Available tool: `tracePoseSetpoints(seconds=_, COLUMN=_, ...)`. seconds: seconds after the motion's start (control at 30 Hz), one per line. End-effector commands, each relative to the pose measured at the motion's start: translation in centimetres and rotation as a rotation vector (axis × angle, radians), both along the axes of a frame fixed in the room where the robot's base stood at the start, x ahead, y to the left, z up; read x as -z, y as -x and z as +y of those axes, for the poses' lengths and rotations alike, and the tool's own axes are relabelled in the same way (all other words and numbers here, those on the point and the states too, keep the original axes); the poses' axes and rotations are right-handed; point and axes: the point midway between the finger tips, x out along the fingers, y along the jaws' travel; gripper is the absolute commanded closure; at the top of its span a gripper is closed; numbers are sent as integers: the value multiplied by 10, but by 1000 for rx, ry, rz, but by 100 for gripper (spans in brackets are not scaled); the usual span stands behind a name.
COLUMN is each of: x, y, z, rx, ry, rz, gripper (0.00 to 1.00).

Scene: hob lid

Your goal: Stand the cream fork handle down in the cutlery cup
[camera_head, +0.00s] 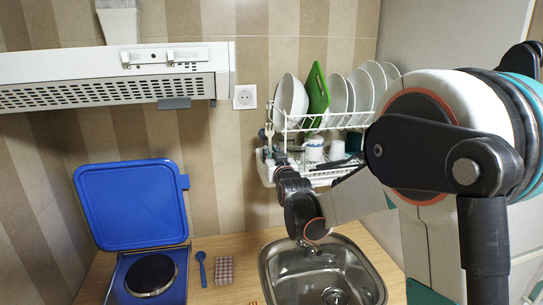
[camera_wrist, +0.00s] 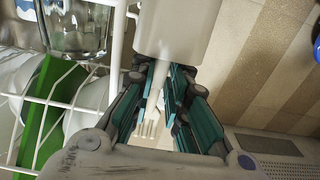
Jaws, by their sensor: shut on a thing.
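The cream fork (camera_wrist: 151,128) is upright between the teal fingers of my gripper (camera_wrist: 160,77), which are shut on it. Its tines point up, toward the bottom of the wrist view, and its handle runs down toward a pale cup-like holder (camera_wrist: 172,30). I cannot tell whether the handle's end is inside the holder, because the fingers and rim hide it. In the head view the fork's pale tines (camera_head: 269,130) show at the left end of the dish rack, above my gripper (camera_head: 270,148). The holder is hard to make out there.
The white dish rack (camera_head: 318,124) holds plates, a green board (camera_head: 317,92) and cups. A glass (camera_wrist: 76,27) stands close beside the holder. The sink (camera_head: 318,272) lies below. The blue hob lid (camera_head: 131,204) is raised; a blue spoon (camera_head: 201,268) lies beside the hob.

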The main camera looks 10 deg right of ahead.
Motion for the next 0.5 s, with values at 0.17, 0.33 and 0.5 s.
tracePoseSetpoints(seconds=0.17, x=0, y=0, z=0, rx=0, ry=0, rz=0, gripper=62)
tracePoseSetpoints(seconds=0.33, x=0, y=0, z=-1, rx=1, ry=0, rz=0, gripper=62)
tracePoseSetpoints(seconds=0.5, x=0, y=0, z=-2, rx=2, ry=0, rz=0, gripper=62)
